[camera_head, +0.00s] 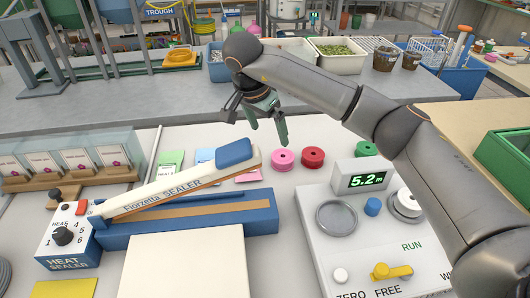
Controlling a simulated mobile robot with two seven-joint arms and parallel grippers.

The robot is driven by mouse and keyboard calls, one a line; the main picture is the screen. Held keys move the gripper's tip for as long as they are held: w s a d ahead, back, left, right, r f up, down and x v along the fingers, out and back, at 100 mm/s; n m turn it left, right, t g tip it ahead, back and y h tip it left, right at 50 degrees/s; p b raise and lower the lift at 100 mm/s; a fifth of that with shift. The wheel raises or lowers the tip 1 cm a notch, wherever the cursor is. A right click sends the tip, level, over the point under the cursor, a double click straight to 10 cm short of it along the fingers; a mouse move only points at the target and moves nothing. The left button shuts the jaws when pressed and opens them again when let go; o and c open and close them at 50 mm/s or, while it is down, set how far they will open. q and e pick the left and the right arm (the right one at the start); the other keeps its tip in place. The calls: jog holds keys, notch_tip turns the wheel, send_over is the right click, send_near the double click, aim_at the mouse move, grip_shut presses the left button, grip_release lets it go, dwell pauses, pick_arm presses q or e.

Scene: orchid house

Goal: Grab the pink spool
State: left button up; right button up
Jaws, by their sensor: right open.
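The pink spool (283,160) lies flat on the white worktop, right of the heat sealer's raised blue-tipped arm. My right gripper (267,134) hangs above and slightly left of it in the picture, fingers pointing down. The gripper is open and empty, and it appears apart from the spool. A red spool (313,157) lies close to the right of the pink one. My left gripper is not in view.
The blue heat sealer (190,215) fills the left middle. Coloured cards (171,163) lie left of the spools. A grey bench (130,98) runs behind.

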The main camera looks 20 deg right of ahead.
aim_at(283, 156)
jog(key=shift+h, duration=0.3)
jog(key=x, duration=1.2)
jog(key=shift+s+d+r, duration=0.1)
jog(key=shift+s+d, duration=0.05)
jog(key=shift+d, duration=0.25)
jog(key=c, duration=1.2)
